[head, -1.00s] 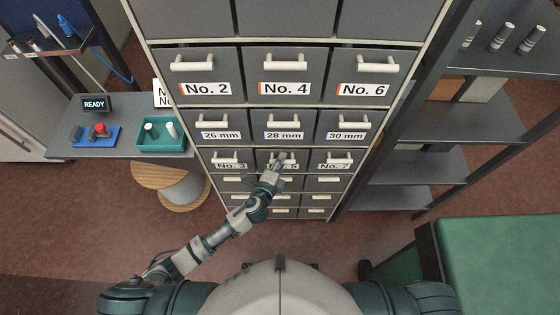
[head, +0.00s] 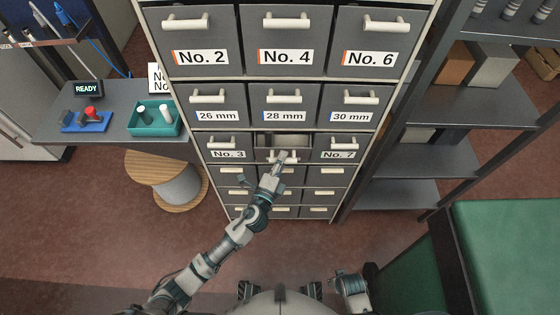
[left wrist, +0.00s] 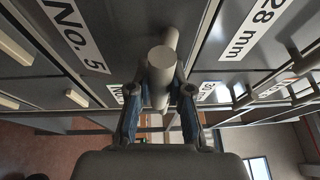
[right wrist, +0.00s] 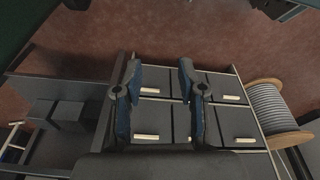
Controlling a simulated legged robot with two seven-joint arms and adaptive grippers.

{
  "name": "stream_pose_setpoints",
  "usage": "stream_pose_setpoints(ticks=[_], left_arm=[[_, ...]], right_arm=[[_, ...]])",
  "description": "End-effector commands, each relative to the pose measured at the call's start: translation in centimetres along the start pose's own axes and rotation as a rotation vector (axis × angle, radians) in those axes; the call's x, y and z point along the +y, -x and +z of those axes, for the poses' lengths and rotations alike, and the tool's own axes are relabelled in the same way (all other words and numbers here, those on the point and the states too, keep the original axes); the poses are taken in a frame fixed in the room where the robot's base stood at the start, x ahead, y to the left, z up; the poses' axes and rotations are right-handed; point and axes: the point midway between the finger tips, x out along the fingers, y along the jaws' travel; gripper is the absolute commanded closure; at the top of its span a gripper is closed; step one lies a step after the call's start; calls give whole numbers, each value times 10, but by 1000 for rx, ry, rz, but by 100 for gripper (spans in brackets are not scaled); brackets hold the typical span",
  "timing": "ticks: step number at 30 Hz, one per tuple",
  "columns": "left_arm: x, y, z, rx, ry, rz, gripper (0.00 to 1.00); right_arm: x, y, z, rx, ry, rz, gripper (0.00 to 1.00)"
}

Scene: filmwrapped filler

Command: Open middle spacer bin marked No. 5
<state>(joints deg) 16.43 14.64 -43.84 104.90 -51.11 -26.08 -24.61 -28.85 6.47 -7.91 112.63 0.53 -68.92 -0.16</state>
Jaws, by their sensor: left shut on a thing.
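The No. 5 bin (head: 285,142) is in the middle column between the No. 3 and No. 7 bins. It stands partly pulled out, and its open top shows behind the front. My left gripper (head: 280,161) is shut on its beige handle (left wrist: 162,72). In the left wrist view the two fingers (left wrist: 160,98) lie on either side of the handle, and the No. 5 label (left wrist: 72,32) is to their left. In the head view the gripper covers most of the bin front. My right gripper (right wrist: 159,66) is open and empty, apart from the cabinet.
The 28 mm drawer (head: 284,105) above is shut, as are the No. 3 bin (head: 224,146) and No. 7 bin (head: 339,146). A cable spool (head: 168,180) stands on the floor at left. Open shelving (head: 420,160) and a green-topped table (head: 510,250) are at right.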

Motion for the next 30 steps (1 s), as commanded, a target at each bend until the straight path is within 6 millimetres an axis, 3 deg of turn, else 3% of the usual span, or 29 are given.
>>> stream_pose_setpoints(ticks=[1, 9, 14, 18, 23, 26, 30], left_arm=[[8, 2, -7, 13, 4, -10, 100], [11, 7, -9, 13, -19, -64, 100], [13, 10, -10, 12, -30, -89, 100], [16, 12, -11, 13, -40, -113, 100], [20, 16, -12, 12, -52, -143, 100], [24, 20, -14, 12, -60, -166, 100], [29, 24, -15, 12, -74, -199, 100]], right_arm=[[0, 10, -2, 5, -2, 0, 60], [3, 79, -11, 23, -7, 3, 60], [3, 108, -13, 50, -8, 3, 60], [-3, 97, -57, 254, -1, -9, 60], [-11, 99, -109, 515, 5, -26, 60], [-17, 108, -144, 712, 7, -41, 60], [-26, 134, -186, 1007, 5, -65, 60]])
